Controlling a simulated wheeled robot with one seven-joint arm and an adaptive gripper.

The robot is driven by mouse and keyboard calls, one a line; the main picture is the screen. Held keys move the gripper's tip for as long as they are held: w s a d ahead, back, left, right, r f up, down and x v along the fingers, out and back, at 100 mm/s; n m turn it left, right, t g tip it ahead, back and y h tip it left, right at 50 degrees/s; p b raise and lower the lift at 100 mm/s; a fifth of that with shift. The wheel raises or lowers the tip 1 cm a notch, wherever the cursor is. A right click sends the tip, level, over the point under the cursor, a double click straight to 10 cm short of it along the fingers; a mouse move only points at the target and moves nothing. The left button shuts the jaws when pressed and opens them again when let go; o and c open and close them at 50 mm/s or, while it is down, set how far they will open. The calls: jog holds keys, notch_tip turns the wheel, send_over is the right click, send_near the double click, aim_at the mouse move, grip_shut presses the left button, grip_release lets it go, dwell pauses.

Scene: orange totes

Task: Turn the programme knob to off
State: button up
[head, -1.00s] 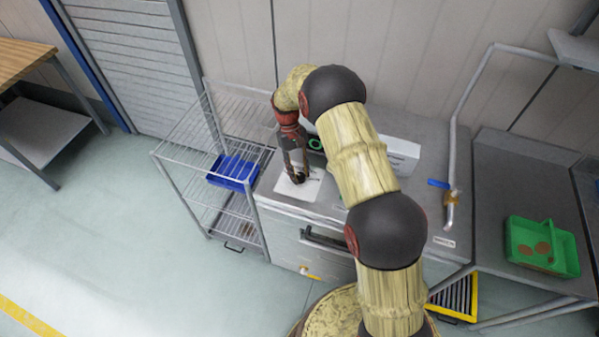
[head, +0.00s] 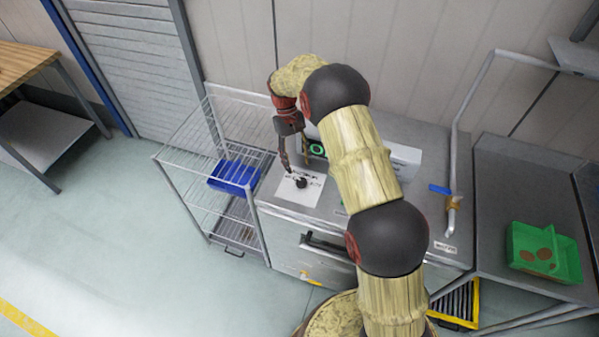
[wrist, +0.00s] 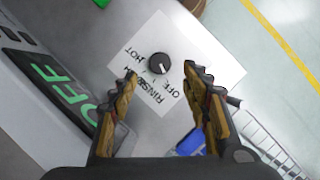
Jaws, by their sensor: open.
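The programme knob (wrist: 159,62) is black and round with a pale pointer mark. It sits on a white label plate (wrist: 206,72) printed with HOT, RINSE, OFF and another word. In the wrist view the pointer appears to lie toward the OFF word. The knob also shows in the head view (head: 301,183). My gripper (wrist: 161,74) is open and empty, with its fingers apart and above the plate. The knob shows clear between and beyond the fingertips. In the head view my gripper (head: 296,164) is just above and behind the knob.
A dark display (wrist: 48,78) with green letters, seemingly OFF, is beside the plate. A wire rack (head: 185,130) holding a blue bin (head: 234,175) stands left of the machine (head: 285,238). A bent pipe (head: 455,150) rises at right, near a green tray (head: 545,262).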

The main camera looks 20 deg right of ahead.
jog(key=shift+v, duration=2.45)
